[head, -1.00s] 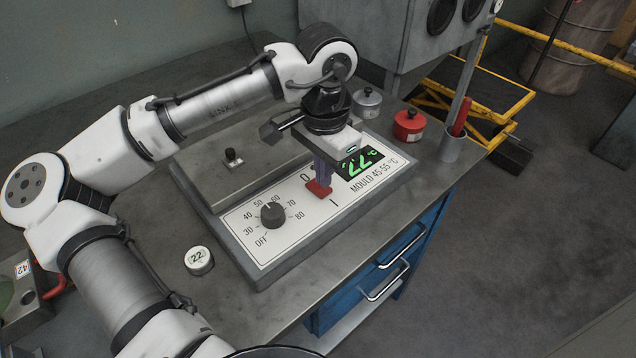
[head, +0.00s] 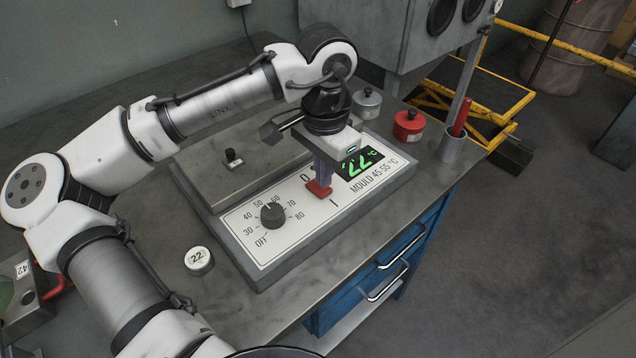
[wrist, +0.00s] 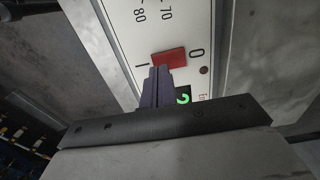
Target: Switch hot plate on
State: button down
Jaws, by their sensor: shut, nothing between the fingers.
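The hot plate (head: 230,262) is a grey unit on the bench with a white front panel. Its red switch (head: 319,189) sits between the marks 0 and I; it also shows in the wrist view (wrist: 169,57). I cannot tell which way the switch is tipped. A green display (head: 357,163) is lit and reads 22 °C. My gripper (head: 321,179) is shut and empty, with its fingertips at the red switch, seeming to touch it. In the wrist view the fingers (wrist: 158,71) hide part of the switch's near edge.
A black dial (head: 272,215) with a temperature scale is left of the switch. A round 22 gauge (head: 199,260) lies on the bench. A red canister (head: 408,126), a silver canister (head: 367,103) and a cup (head: 453,148) stand behind on the right.

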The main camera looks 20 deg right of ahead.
jog(key=shift+f+b, duration=0.5)
jog(key=shift+f, duration=0.45)
dwell(0.8)
jog(key=shift+r, duration=0.1)
notch_tip(320, 180, up, 7)
jog(key=p, duration=0.7)
dwell(0.6)
